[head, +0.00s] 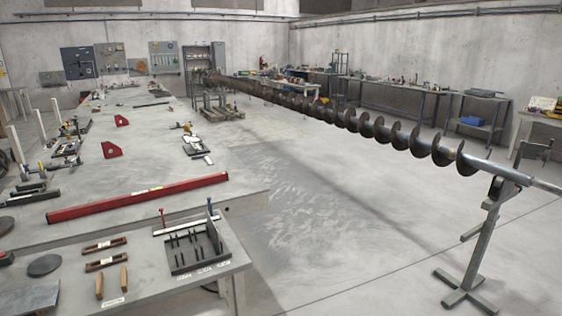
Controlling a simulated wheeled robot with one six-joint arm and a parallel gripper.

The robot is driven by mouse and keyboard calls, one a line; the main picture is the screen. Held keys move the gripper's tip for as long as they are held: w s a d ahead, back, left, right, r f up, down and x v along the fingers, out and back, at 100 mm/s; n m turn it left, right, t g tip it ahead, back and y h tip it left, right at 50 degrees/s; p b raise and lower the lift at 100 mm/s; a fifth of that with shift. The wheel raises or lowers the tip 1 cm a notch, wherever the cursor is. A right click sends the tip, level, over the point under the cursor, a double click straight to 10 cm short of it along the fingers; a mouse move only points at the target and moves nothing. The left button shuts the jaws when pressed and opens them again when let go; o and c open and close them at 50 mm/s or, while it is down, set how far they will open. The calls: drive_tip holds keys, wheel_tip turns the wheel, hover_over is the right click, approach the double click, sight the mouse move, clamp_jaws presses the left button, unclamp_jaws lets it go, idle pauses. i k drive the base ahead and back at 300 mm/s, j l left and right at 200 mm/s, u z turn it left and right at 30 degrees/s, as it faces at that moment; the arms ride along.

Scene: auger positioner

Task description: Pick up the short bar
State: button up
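No part of my gripper shows in the head view. Several bar-like things lie on the workbench (150,283) at the lower left, and I cannot tell for sure which is the short bar. Two short dark brown bars, a farther one (92,247) and a nearer one (94,266), lie side by side, each with a pale mark in the middle. A long red bar (137,198) lies behind them across the table. A thin pale bar (180,225) lies behind the dark peg rack (195,248).
Two wooden handles (124,278) and a dark disc (45,265) lie near the brown bars. Red angle blocks (112,150) stand farther back. A long auger (380,133) on a stand (475,250) spans the right. Open floor (340,220) lies between.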

sight(97, 265)
drive_tip(key=u, duration=1.65)
